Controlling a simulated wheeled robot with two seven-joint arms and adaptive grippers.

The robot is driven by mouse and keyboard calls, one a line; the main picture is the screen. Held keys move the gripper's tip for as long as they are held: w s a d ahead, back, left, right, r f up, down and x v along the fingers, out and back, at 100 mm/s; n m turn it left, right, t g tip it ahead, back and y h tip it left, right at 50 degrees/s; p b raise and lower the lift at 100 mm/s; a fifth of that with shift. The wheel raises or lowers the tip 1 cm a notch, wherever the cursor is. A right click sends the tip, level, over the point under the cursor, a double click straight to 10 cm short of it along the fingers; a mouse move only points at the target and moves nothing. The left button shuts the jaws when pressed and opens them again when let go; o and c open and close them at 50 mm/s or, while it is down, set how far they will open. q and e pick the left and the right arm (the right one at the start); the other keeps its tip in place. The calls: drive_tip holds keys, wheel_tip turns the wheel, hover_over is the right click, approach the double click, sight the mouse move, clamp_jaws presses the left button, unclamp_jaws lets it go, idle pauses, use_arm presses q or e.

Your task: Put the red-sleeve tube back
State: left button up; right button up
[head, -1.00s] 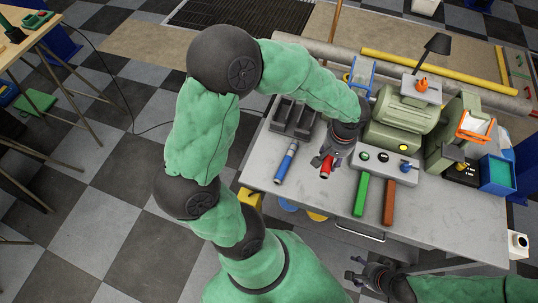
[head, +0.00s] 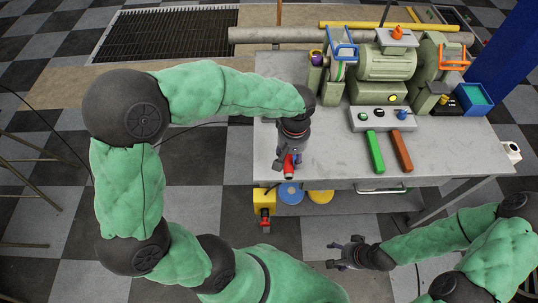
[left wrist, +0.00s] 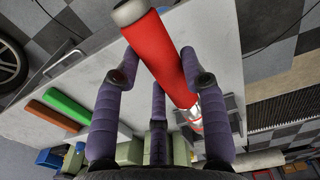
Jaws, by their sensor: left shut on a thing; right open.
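My left gripper (head: 288,163) is shut on the red-sleeve tube (head: 289,170), over the front left of the grey workbench (head: 345,153). In the left wrist view the tube's red sleeve (left wrist: 160,47) lies slanted between the purple fingers, with a grey end at the top and a clear, shiny part low right. A grey slotted piece, perhaps a rack (left wrist: 224,104), shows partly behind the tube there; my left arm may hide it in the head view. My right gripper (head: 338,253) is open and empty, in front of the workbench and below its top.
A green-handled bar (head: 375,152) and a brown one (head: 401,151) lie at the front of the bench, by a button panel (head: 382,118). A green grinder (head: 386,65) and a blue bin (head: 473,97) stand behind. The front left bench top is mostly clear.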

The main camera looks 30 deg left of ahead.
use_arm(q)
drive_tip(key=b, duration=0.3)
hover_over(272, 158)
drive_tip(key=f, duration=0.7)
drive_tip(key=shift+s+d, duration=0.1)
drive_tip(key=shift+d, duration=0.25)
drive_tip(key=shift+a+f, duration=0.15)
drive_tip(key=shift+f, duration=0.15)
drive_tip(key=shift+a+f+b, duration=0.15)
drive_tip(key=shift+f+b, duration=0.6)
drive_tip(key=shift+f, duration=0.9)
drive_tip(key=shift+f, duration=0.2)
drive_tip(key=o, duration=1.1)
drive_tip(key=shift+o, duration=0.2)
drive_tip(key=shift+r, duration=0.1)
wheel_tip(272, 158, up, 12)
drive_tip(key=p, duration=0.4)
